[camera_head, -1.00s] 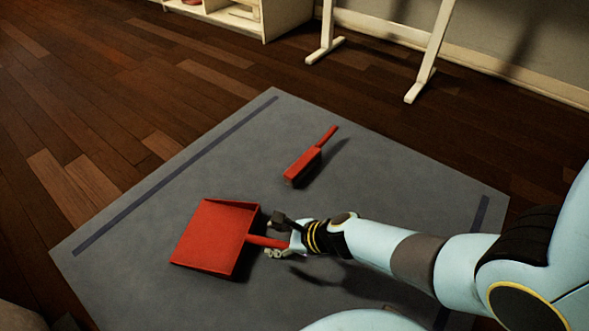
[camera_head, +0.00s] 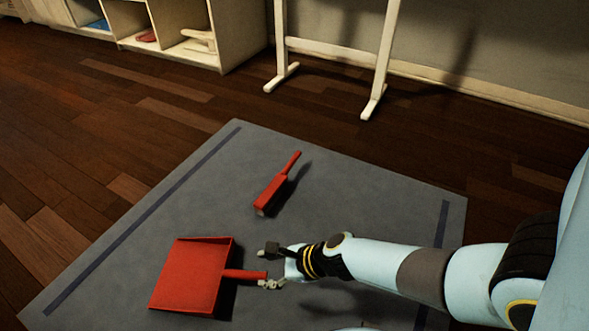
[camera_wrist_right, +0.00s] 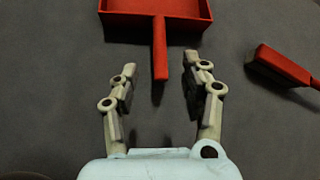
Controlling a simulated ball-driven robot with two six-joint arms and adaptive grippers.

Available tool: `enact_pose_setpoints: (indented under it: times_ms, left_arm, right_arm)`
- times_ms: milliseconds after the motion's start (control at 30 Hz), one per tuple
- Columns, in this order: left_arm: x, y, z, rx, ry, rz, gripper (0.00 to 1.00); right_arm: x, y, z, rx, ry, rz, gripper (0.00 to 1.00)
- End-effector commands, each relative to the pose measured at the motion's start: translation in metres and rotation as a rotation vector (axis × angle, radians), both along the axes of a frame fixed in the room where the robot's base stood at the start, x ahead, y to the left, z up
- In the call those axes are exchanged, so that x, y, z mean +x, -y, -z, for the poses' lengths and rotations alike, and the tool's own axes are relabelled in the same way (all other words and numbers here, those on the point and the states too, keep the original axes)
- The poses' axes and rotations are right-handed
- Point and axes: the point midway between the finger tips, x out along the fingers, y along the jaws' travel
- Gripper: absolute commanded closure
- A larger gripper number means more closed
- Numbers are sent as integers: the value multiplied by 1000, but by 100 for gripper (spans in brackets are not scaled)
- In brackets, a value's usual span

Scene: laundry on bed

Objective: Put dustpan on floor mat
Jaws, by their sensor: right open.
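The red dustpan (camera_head: 188,279) lies on the grey floor mat (camera_head: 345,222), its handle pointing right in the head view. My right gripper (camera_head: 266,268) is open at the end of that handle. In the right wrist view, the dustpan handle (camera_wrist_right: 160,58) points down between the spread fingers of my right gripper (camera_wrist_right: 160,78), with a gap on each side. The dustpan's pan (camera_wrist_right: 155,10) is cut off at the top edge there. My left gripper is not in view.
A red brush (camera_head: 272,190) lies on the mat behind the dustpan; it also shows at the right of the wrist view (camera_wrist_right: 280,66). Dark wooden floor surrounds the mat. A white shelf (camera_head: 236,35) and a white-legged stand (camera_head: 384,60) are at the back.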

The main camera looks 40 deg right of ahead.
Motion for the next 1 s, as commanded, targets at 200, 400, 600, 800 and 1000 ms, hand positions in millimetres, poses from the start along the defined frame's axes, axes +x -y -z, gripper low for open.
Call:
enact_pose_setpoints:
  times_ms: [200, 400, 600, 800, 1000]
  left_arm:
    - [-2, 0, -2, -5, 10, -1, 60]
    - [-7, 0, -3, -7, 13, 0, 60]
    - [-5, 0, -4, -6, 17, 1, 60]
    - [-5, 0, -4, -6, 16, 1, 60]
    - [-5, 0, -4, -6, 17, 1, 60]
  right_arm:
    - [-3, 4, -20, -158, 95, -123, 54]
    - [-7, 21, -113, -715, 403, -478, 54]
    - [-60, 44, -193, -1419, 567, -936, 54]
    - [-121, 52, -220, -1874, 589, -1404, 54]
    - [-139, 52, -232, -2024, 607, -1582, 54]
